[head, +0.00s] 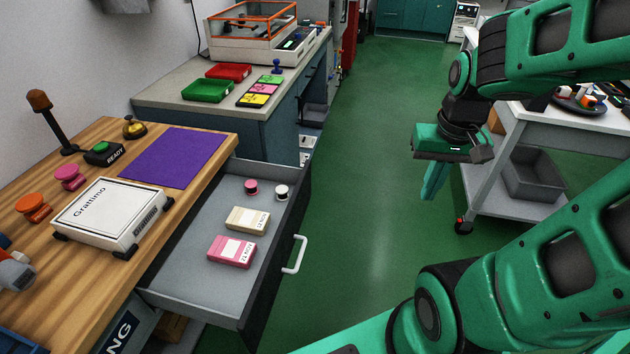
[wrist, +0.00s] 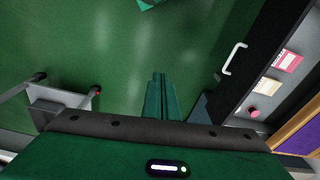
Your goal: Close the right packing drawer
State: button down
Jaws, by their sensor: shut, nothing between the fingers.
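The packing drawer (head: 180,283) is pulled far out from under the wooden bench in the head view. Its white bar handle (head: 295,255) is on the dark front, facing the aisle. In the drawer lie a pink box (head: 232,251), a cream box (head: 247,219), a dark pink spool (head: 251,187) and a white spool (head: 282,192). The handle also shows in the wrist view (wrist: 234,58), at upper right. My gripper (head: 429,192) is shut and empty, pointing down over the green floor, right of the handle and well apart from it. Its fingers (wrist: 160,78) show together in the wrist view.
The wooden bench (head: 110,143) holds a white device (head: 110,215), a purple mat (head: 175,157) and a bell (head: 134,127). A white cart (head: 510,140) with a grey bin (head: 535,174) stands at right. The green floor (head: 365,150) between is clear.

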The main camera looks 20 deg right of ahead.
jog(key=w+a+f+t, duration=0.1)
jog(key=w+f, duration=0.2)
jog(key=w, duration=0.3)
jog(key=w+f+t, duration=0.1)
jog(key=w+f, duration=0.2)
jog(key=w, duration=0.2)
jog(key=t+y, duration=0.2)
jog(key=t, duration=0.2)
send_near(309, 184)
notch_tip(309, 184, down, 4)
jog(key=d, duration=0.3)
jog(key=shift+w+a+r, duration=0.1)
jog(key=shift+w+a, duration=0.45)
jog(key=shift+a, duration=0.35)
jog(key=shift+w+a+r, duration=0.15)
jog(key=shift+w+a, duration=0.35)
jog(key=shift+a, duration=0.35)
jog(key=shift+w, duration=0.1)
